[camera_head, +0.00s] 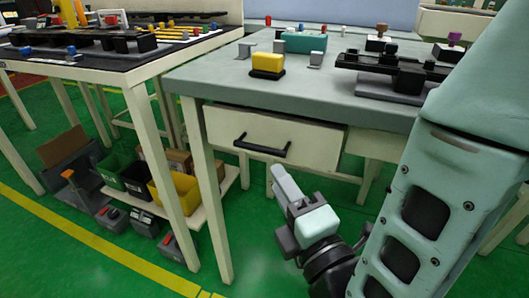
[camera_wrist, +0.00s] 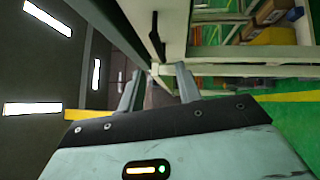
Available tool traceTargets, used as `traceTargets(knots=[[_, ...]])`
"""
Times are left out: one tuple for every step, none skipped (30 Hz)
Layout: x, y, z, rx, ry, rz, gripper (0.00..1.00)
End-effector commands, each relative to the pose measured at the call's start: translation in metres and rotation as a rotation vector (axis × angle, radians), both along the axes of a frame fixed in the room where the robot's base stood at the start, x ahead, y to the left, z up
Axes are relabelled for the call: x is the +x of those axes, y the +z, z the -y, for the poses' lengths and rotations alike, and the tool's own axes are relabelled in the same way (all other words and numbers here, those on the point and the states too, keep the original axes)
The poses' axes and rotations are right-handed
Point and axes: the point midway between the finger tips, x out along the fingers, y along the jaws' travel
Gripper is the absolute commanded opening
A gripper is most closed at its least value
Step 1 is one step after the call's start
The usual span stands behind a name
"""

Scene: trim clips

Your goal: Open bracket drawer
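The bracket drawer (camera_head: 272,130) is a cream front under the grey-topped bench, and it looks shut. Its black bar handle (camera_head: 262,147) is uncovered in the head view. It also shows as a dark bar (camera_wrist: 155,38) in the upper middle of the wrist view. My gripper (camera_head: 283,182) is below the handle in the head view, apart from it. In the wrist view the two grey fingers of my gripper (camera_wrist: 158,86) stand apart with nothing held between them.
The bench top (camera_head: 215,80) carries a yellow block (camera_head: 267,62), brackets and a black fixture (camera_head: 395,70). Bench legs (camera_head: 207,190) stand left of the drawer. A low shelf holds a yellow bin (camera_head: 178,190) and other bins. Green floor below the drawer is clear.

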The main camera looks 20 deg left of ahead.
Motion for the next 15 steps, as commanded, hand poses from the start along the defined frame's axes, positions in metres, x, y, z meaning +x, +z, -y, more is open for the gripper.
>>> traceTargets(knots=[[0.009, -0.002, -0.007, 0.007, -0.003, 0.006, 0.34], [0.014, 0.0, -0.011, 0.006, -0.002, 0.007, 0.34], [0.02, 0.004, -0.017, 0.004, -0.001, 0.002, 0.34], [0.024, 0.005, -0.021, 0.004, -0.001, 0.002, 0.34], [0.029, 0.006, -0.025, 0.003, -0.001, 0.002, 0.34], [0.035, 0.007, -0.03, 0.003, 0.0, 0.003, 0.34], [0.039, 0.008, -0.034, 0.003, 0.0, 0.002, 0.34], [0.043, 0.008, -0.038, 0.003, 0.0, 0.002, 0.34], [0.049, 0.01, -0.042, 0.003, -0.001, 0.002, 0.34], [0.053, 0.01, -0.045, 0.002, -0.001, 0.001, 0.34], [0.056, 0.011, -0.048, 0.002, -0.001, 0.002, 0.34], [0.06, 0.011, -0.052, 0.001, 0.0, 0.002, 0.34], [0.062, 0.012, -0.055, 0.001, 0.0, 0.0, 0.34], [0.065, 0.012, -0.057, 0.002, 0.0, 0.001, 0.34], [0.067, 0.012, -0.059, 0.001, 0.0, 0.0, 0.34]])
